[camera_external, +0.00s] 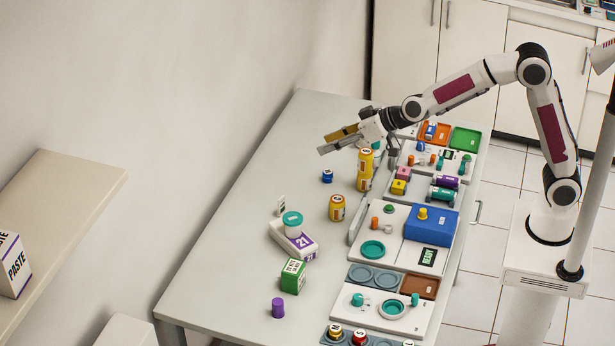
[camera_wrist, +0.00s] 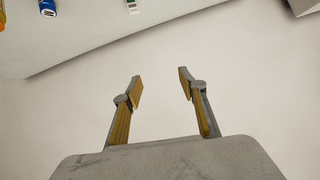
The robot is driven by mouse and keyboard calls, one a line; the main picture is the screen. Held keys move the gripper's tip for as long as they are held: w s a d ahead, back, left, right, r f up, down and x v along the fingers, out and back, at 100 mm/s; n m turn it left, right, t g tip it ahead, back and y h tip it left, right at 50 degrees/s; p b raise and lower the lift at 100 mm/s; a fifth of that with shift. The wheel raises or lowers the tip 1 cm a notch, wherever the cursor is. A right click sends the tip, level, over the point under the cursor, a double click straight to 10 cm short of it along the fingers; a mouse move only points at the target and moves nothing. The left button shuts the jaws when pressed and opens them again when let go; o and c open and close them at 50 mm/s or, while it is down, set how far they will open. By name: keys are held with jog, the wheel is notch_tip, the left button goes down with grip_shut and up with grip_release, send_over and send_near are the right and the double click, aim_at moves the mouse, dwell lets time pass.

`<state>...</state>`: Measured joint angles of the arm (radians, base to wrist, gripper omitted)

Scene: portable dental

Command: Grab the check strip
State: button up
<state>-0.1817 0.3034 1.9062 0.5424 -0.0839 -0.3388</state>
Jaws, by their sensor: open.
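My gripper (camera_external: 330,142) is open and empty, raised above the far part of the table and reaching left. In the wrist view its two fingers (camera_wrist: 160,78) stand apart with only a plain pale surface between them. I cannot say for sure which thing is the check strip. A small white piece with a dark mark (camera_external: 281,205) stands near the table's left side, behind the white box marked 21 (camera_external: 296,241); it may be the strip.
A blue cap (camera_external: 327,176), stacked yellow cans (camera_external: 364,172), a single yellow can (camera_external: 337,207), a green box (camera_external: 293,274) and a purple cap (camera_external: 278,308) stand on the table (camera_external: 235,240). Trays and panels line its right side. A wall rises at the left.

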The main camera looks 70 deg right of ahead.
jog(key=w+f+m+h, duration=0.1)
jog(key=w+f+h, duration=0.1)
jog(key=w+f, duration=0.6)
jog(key=m+t+h, duration=0.1)
jog(key=t+h, duration=0.1)
send_over(283, 201)
jog(key=s, duration=0.2)
notch_tip(283, 201, down, 10)
jog(key=shift+s+a+r, duration=0.1)
jog(key=shift+s+a, duration=0.05)
jog(key=shift+a, duration=0.2)
jog(key=shift+g, duration=0.3)
jog(key=shift+f, duration=1.75)
jog(key=shift+f, duration=0.1)
jog(key=shift+f, duration=1.8)
jog(key=shift+x, duration=1.45)
jog(key=shift+r, duration=0.2)
